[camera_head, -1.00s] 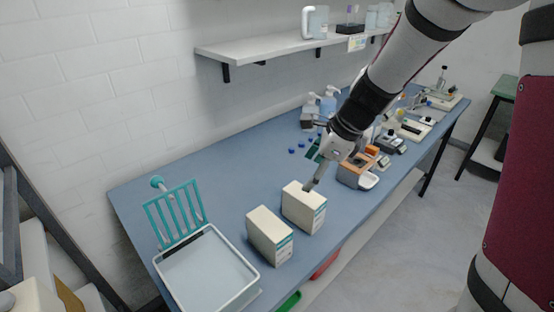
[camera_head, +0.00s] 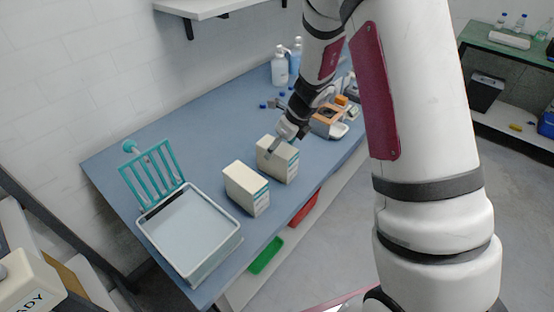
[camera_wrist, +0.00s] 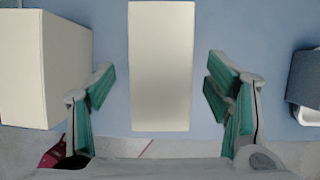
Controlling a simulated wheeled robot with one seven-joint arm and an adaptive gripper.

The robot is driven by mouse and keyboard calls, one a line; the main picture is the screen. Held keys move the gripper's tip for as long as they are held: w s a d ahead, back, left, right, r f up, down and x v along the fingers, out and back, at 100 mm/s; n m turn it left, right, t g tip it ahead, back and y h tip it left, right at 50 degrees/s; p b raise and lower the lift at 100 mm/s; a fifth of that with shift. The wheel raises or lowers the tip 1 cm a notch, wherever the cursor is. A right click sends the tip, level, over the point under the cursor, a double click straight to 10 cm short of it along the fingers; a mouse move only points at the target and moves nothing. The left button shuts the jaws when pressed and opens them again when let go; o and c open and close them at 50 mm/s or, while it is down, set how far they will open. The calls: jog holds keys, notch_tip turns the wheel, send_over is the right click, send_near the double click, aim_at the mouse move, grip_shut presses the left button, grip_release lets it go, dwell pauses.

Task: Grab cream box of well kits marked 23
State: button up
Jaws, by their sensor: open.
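Two cream boxes stand side by side on the blue bench. The right box (camera_head: 284,165) is under my gripper (camera_head: 281,141) in the head view. In the wrist view this box (camera_wrist: 161,50) lies between the two open fingers (camera_wrist: 159,88), with a gap on each side. The left box (camera_head: 246,189) stands apart from it, nearer the tray; it also shows at the left of the wrist view (camera_wrist: 45,70). No number can be read on either box. My gripper is empty, and its exact height over the box is hard to tell.
A white-rimmed tray (camera_head: 232,242) and a teal rack (camera_head: 152,176) stand at the bench's left end. An orange-topped device (camera_head: 327,119) sits beyond the right box. Bottles (camera_head: 279,69) stand at the back. The bench between rack and bottles is mostly clear.

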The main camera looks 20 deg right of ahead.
jog(key=shift+p+x, duration=0.55)
jog(key=shift+x, duration=2.1)
jog(key=shift+w+f, duration=0.2)
jog(key=c, duration=1.6)
